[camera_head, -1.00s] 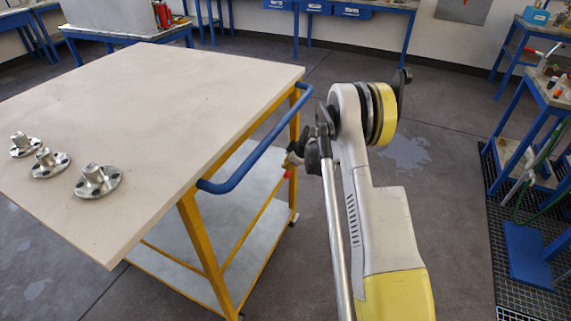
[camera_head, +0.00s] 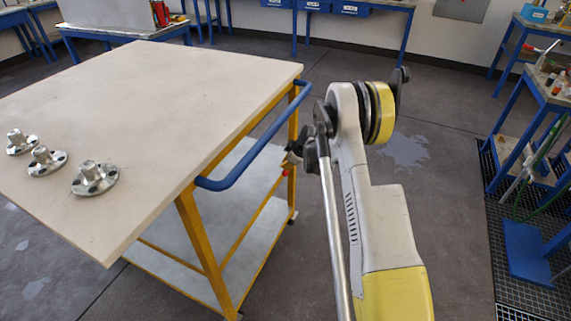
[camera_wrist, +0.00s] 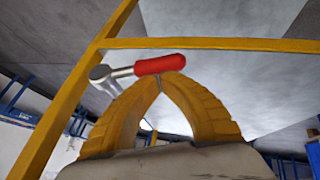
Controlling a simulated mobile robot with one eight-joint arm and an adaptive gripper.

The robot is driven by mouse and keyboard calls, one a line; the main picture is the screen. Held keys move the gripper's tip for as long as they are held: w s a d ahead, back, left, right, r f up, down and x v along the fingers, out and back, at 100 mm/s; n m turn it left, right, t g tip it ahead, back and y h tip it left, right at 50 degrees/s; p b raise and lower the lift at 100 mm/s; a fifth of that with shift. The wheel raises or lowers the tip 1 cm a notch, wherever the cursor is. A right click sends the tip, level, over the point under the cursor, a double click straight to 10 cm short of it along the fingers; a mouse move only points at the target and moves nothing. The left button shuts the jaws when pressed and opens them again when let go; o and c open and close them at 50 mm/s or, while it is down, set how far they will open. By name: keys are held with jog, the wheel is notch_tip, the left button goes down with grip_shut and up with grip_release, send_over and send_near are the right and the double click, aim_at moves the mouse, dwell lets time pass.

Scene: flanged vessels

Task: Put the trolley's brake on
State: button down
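The trolley (camera_head: 150,95) has a pale wooden top, a yellow frame and a blue push handle (camera_head: 235,180). Its brake lever is a metal arm with a red grip (camera_wrist: 160,64), beside a yellow frame post in the wrist view. In the head view only a small red bit of it (camera_head: 285,172) shows by the post, under my gripper (camera_head: 291,158).
Several flanged metal vessels (camera_head: 95,178) stand on the trolley's left part. A lower shelf (camera_head: 190,265) lies beneath the top. A workbench (camera_head: 550,90) and floor grating (camera_head: 530,265) are at the right. Floor between trolley and bench is clear apart from my arm.

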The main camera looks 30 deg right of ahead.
jog(key=shift+f, duration=0.2)
jog(key=shift+d+f+b, duration=0.1)
jog(key=shift+f+b, duration=0.75)
jog(key=shift+f, duration=0.3)
jog(key=shift+w+f+n+t+h, duration=0.1)
jog(key=shift+f+n+t+h, duration=0.4)
jog(key=shift+t+h, duration=0.5)
jog(key=shift+w+d+f, duration=0.3)
jog(key=shift+d+f, duration=0.2)
jog(key=shift+f, duration=0.25)
jog(key=shift+d+f, duration=0.1)
